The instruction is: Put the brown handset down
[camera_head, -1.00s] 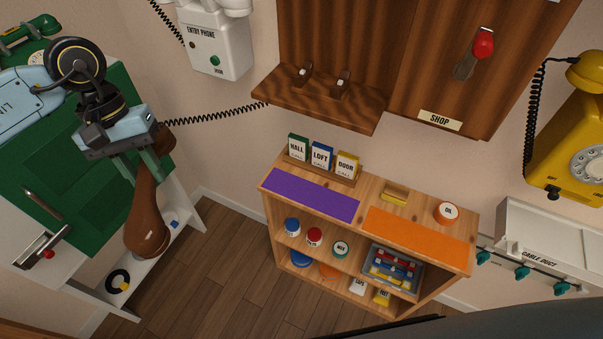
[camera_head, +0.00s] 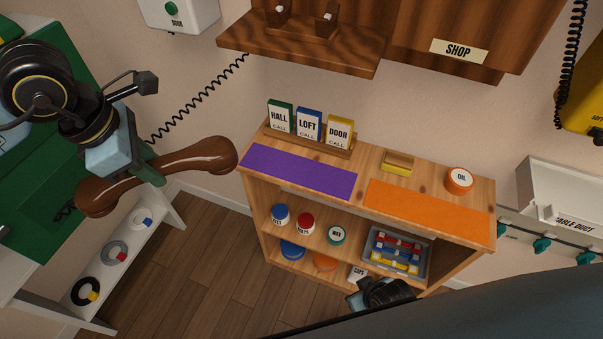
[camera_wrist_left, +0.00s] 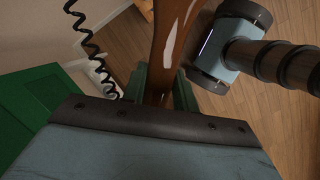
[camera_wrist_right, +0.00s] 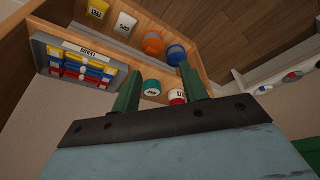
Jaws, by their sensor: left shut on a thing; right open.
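The brown handset (camera_head: 205,157) is held in the air in the head view, nearly level, with its right end close to the shelf's left edge. My left gripper (camera_head: 142,172) is shut on its middle. In the left wrist view the handset (camera_wrist_left: 172,35) runs up between the fingers of the left gripper (camera_wrist_left: 160,90). The wooden wall phone's ledge with two prongs (camera_head: 300,20) is at the top and holds no handset. A purple mat (camera_head: 298,172) and an orange mat (camera_head: 428,210) lie bare on the shelf top. My right gripper (camera_wrist_right: 160,88) is open and empty, facing the shelf.
The wooden shelf (camera_head: 370,174) carries HALL, LOFT and DOOR cards (camera_head: 310,125), a yellow block (camera_head: 397,163) and an OIL tin (camera_head: 459,180). Lower boards hold jars and a grey tray (camera_head: 398,252). A black coiled cord (camera_head: 200,97) hangs behind the left arm.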

